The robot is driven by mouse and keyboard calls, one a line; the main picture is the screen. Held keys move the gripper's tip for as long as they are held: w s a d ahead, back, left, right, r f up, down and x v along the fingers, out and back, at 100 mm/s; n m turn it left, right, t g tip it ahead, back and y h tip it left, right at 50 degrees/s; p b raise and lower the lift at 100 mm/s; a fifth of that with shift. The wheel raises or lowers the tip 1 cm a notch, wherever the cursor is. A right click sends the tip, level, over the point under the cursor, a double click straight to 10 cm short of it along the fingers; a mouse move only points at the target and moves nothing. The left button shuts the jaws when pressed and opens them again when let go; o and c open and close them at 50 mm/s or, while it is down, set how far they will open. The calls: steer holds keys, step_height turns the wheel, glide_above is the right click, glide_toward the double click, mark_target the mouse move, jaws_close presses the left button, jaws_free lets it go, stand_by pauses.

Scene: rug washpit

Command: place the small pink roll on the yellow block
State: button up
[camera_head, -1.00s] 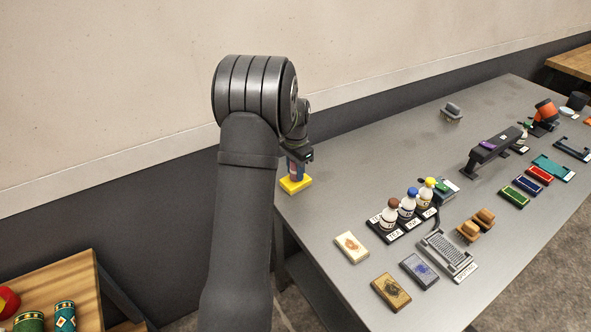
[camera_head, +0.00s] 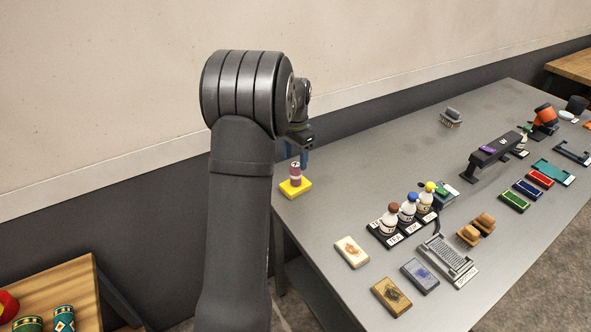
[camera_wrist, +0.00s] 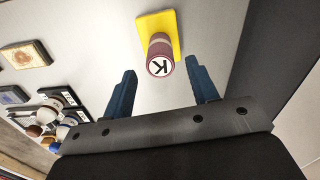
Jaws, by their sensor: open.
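The small pink roll (camera_head: 295,173) stands upright on the yellow block (camera_head: 293,192) near the left end of the grey table. In the wrist view, the roll (camera_wrist: 160,62) shows a round white top marked with a K, and the yellow block (camera_wrist: 146,24) shows beneath and beyond it. My gripper (camera_head: 298,160) is above the roll and apart from it. In the wrist view, its two blue fingers (camera_wrist: 163,80) are spread wide with nothing between them, and the roll is just beyond their tips.
A rack with several capped bottles (camera_head: 408,208) stands to the right on the table (camera_head: 345,185). In front are a cream block (camera_head: 351,252), other blocks and a grey brush-like tray (camera_head: 448,258). The table around the yellow block is clear. A wall rises behind.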

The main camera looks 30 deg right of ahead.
mark_target(296, 165)
step_height(296, 165, up, 5)
steer(key=shift+r, duration=0.1)
stand_by(0.4)
step_height(296, 165, down, 13)
steer(key=shift+r, duration=2.3)
steer(key=shift+f, duration=0.1)
steer(key=shift+r, duration=4.15)
steer(key=shift+f, duration=0.8)
